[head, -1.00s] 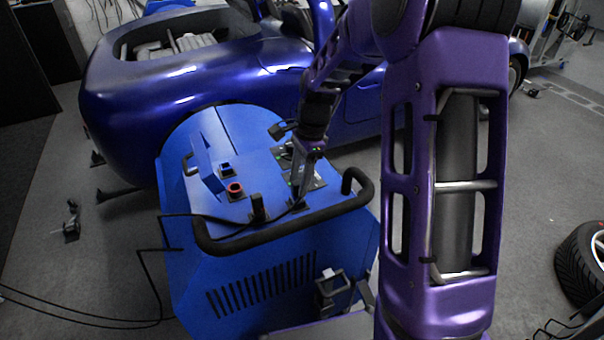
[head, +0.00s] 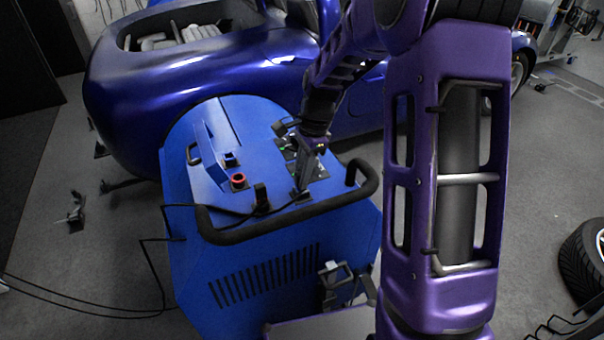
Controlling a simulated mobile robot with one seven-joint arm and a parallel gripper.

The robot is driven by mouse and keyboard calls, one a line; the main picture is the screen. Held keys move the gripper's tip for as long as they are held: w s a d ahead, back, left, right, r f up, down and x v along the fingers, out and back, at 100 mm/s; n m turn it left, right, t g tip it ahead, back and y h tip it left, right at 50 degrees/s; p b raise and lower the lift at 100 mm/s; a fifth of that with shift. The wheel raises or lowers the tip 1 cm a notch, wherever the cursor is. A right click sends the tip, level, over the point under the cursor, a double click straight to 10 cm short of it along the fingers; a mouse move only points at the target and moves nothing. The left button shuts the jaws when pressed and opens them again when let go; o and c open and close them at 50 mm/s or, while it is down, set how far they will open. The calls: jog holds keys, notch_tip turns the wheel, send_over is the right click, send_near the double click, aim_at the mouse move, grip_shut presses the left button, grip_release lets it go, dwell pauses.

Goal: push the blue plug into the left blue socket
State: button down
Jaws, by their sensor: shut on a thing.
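My gripper (head: 302,190) reaches down over the right part of the blue machine's top, its fingers close together on a small dark piece low on the panel. That piece is mostly hidden by the fingers, with a black cable leading to it; I take it for the blue plug, though no blue shows on it. A blue-rimmed socket (head: 231,160) is on the panel to the left, apart from my gripper. Whether the held piece touches the panel is too small to tell.
A red-ringed socket (head: 238,181) sits just in front of the blue-rimmed one. A black upright plug (head: 262,198) stands left of my gripper. A thick black handrail (head: 285,221) curves along the front of the blue machine (head: 262,250). A blue car (head: 190,85) stands behind.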

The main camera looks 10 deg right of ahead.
jog(key=shift+r, duration=0.2)
jog(key=shift+r+p, duration=1.85)
jog(key=shift+r, duration=0.1)
jog(key=shift+d+r+p, duration=0.1)
jog(key=shift+d+p, duration=0.05)
jog(key=shift+p, duration=0.35)
